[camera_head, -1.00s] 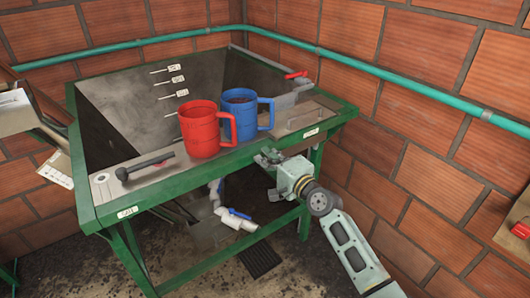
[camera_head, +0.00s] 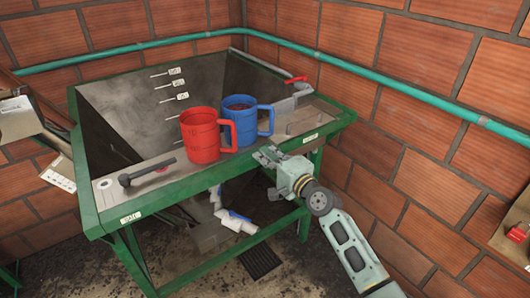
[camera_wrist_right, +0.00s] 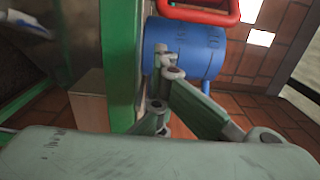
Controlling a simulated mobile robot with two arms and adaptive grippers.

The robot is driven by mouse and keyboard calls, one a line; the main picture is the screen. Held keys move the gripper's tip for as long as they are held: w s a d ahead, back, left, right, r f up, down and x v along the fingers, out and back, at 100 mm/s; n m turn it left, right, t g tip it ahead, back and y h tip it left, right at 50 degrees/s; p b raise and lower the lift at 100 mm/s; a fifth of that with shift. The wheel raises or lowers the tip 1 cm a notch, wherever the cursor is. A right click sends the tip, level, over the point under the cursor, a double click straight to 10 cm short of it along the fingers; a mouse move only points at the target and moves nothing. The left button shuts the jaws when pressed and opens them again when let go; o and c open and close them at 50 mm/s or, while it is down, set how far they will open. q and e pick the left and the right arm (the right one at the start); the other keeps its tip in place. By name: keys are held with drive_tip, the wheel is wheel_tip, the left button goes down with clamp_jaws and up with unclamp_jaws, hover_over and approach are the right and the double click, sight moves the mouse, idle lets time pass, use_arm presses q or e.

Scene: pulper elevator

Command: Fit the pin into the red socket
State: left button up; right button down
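The pin cannot be made out in either view. A socket cannot be identified for certain; the red things I see are a red mug (camera_head: 203,136) on the front ledge of the green-framed bench (camera_head: 190,187), a red valve handle at the bench's back right, and a small red item (camera_head: 515,234) at the right edge. My right gripper (camera_head: 267,156) is just in front of the bench's front edge, below the blue mug (camera_head: 240,112). In the right wrist view its fingers (camera_wrist_right: 163,92) are apart with nothing visible between them. My left gripper is out of view.
A black-handled lever (camera_head: 146,172) lies on the ledge's left part. A white pipe with a blue valve handle (camera_head: 236,221) hangs under the bench. A teal pipe (camera_head: 400,95) runs along the brick walls. The floor in front of the bench looks clear.

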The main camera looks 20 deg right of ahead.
drive_tip(key=c, duration=2.5)
unclamp_jaws()
drive_tip(key=o, duration=0.6)
